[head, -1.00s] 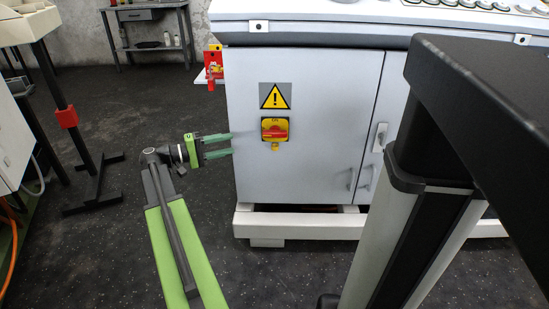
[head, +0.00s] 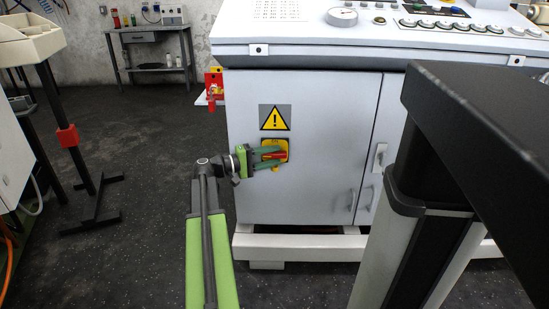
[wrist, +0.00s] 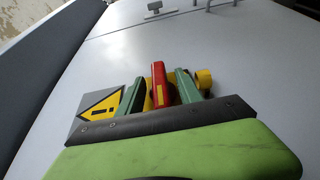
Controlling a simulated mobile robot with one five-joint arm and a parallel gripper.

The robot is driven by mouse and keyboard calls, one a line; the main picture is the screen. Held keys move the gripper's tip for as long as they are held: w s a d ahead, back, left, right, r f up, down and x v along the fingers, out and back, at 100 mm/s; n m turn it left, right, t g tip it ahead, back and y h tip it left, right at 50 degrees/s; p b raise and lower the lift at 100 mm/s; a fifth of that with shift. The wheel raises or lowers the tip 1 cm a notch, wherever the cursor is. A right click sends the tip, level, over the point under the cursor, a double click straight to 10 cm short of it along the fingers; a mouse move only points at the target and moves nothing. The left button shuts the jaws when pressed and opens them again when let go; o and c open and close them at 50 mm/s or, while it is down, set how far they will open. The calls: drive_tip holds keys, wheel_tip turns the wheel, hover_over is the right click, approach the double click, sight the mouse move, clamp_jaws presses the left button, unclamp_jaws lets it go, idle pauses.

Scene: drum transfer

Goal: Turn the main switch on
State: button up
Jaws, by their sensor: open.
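The main switch is a red handle (wrist: 160,85) on a yellow plate (head: 281,144), on the grey cabinet door (head: 315,190) below a yellow warning sign (head: 275,117). In the head view my gripper (head: 275,156) is at the switch and covers part of it. In the wrist view my gripper (wrist: 158,90) is open, with one green finger on each side of the red handle. A gap shows between the handle and each finger. The handle lies roughly level in the head view. The lower part of the handle is hidden behind the gripper body in the wrist view.
The cabinet has a second door with a latch (head: 379,157) on the right and a console with a gauge (head: 342,17) on top. A red device (head: 214,83) sticks out at its left edge. A workbench (head: 150,50) stands behind.

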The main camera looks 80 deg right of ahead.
drive_tip(key=shift+s+d, duration=0.3)
drive_tip(key=shift+s, duration=0.15)
drive_tip(key=shift+c, duration=0.4)
